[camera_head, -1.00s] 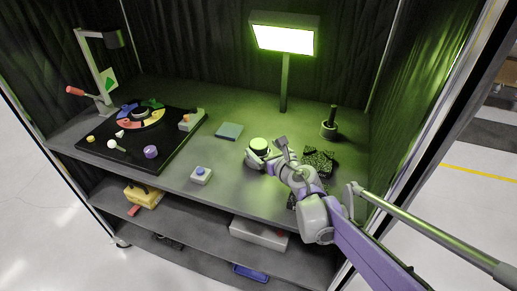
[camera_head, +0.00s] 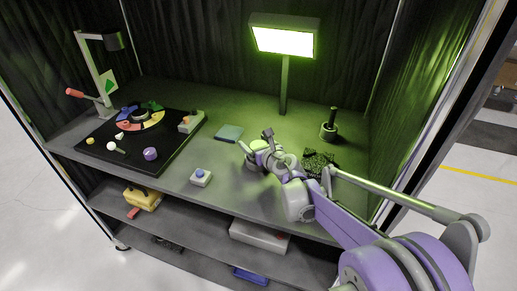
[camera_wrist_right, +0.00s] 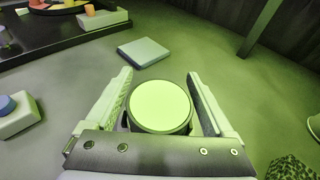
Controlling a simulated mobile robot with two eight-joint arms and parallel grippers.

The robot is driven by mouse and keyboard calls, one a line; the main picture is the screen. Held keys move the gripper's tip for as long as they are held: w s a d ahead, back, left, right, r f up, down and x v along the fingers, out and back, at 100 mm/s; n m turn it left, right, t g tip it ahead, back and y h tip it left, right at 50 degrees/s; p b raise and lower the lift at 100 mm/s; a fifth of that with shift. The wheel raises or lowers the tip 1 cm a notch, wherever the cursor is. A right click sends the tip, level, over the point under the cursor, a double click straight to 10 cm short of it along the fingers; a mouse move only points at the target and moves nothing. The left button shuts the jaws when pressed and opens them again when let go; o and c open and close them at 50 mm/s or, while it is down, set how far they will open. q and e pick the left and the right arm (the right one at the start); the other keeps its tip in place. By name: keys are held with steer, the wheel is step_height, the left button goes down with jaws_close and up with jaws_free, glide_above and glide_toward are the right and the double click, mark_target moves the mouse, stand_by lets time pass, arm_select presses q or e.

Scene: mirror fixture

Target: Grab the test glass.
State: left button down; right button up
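A round object with a flat, pale green-lit top, which I take for the test glass (camera_wrist_right: 162,104), stands on the bench. In the head view the test glass (camera_head: 260,145) is partly covered by my right gripper (camera_head: 257,142). In the right wrist view its disc lies between the two fingers of my right gripper (camera_wrist_right: 160,98), one on each side. The fingers are spread and narrow gaps seem to show beside the disc; contact is not clear. The lower part of the glass is hidden by the gripper body. My left gripper is not in view.
A flat teal block (camera_head: 229,132) lies just beyond the glass. A blue-button box (camera_head: 200,178) is to the left. A dark textured piece (camera_head: 319,160) and a round stand with a peg (camera_head: 329,130) are to the right. A lit lamp (camera_head: 285,38) rises behind.

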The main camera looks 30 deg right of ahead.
jaws_close()
steer(key=shift+r, duration=0.1)
